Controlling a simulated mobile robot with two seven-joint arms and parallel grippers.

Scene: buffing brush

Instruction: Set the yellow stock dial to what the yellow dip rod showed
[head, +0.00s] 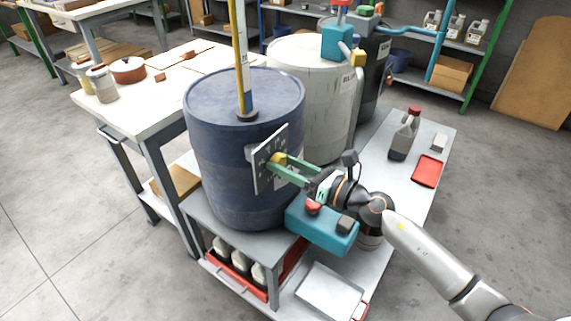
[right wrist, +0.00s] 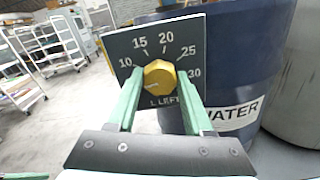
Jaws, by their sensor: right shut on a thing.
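The yellow stock dial (right wrist: 160,75) is a faceted knob on a dark plate with white numbers; 10, 15, 20, 25 and 30 are readable above "L LEFT". A pale mark on the knob appears to point to the lower left; the scale there is hidden by a finger. The plate (head: 258,172) hangs on the front of a blue drum (head: 215,150). My right gripper (head: 287,166) has its green fingers shut on the knob, one on each side; it also shows in the right wrist view (right wrist: 160,88). The yellow dip rod (head: 241,60) stands upright in the drum's top; its reading is too small to tell.
A white drum (head: 310,75) stands behind the blue one. A teal box (head: 322,230) with a red button sits below my right wrist. A bottle (head: 404,138) and a red tray (head: 427,171) are on the bench to the right. A white table (head: 165,90) stands to the left.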

